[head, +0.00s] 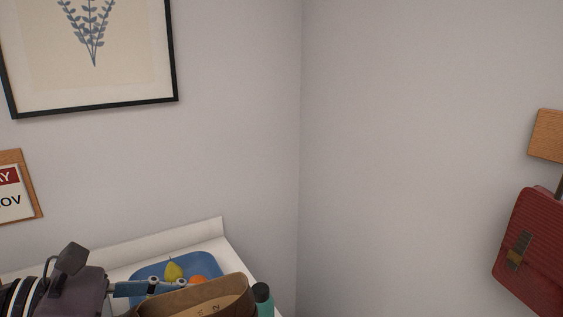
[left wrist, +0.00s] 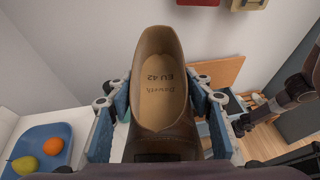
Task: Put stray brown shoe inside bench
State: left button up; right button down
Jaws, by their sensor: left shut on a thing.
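The brown shoe (left wrist: 160,80) is gripped in my left gripper (left wrist: 160,118), its opening and pale insole marked "EU 42" facing the wrist camera. Blue fingers close on both its sides. In the head view the shoe (head: 200,298) is at the bottom edge, in front of the blue tray, with my left gripper (head: 150,288) at its left. In the left wrist view, a wooden panel (left wrist: 222,72), perhaps part of the bench, lies beyond the shoe and is partly hidden. A dark arm of mine shows at right; its gripper's jaws are not clear.
A white countertop (head: 205,252) holds a blue tray (head: 208,266) with a yellow pear (head: 173,270) and an orange (head: 198,281). A green bottle (head: 264,300) stands beside the shoe. A red bag (head: 535,250) hangs on the right wall. Wood floor (left wrist: 295,122) shows at right.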

pick_arm(q)
jog(key=a+f+n+t, duration=0.1)
jog(key=a+f, duration=0.2)
jog(key=f, duration=0.5)
jog(key=a+f+n+t+y+b, duration=0.1)
jog(key=a+f, duration=0.2)
jog(key=f, duration=0.5)
jog(key=shift+w+a+f, duration=0.2)
jog(key=shift+w+a, duration=0.05)
jog(key=shift+w, duration=0.2)
jog(key=shift+r+n+t, duration=0.15)
jog(key=shift+n+t, duration=0.15)
jog(key=shift+t, duration=0.1)
jog(key=shift+y, duration=0.3)
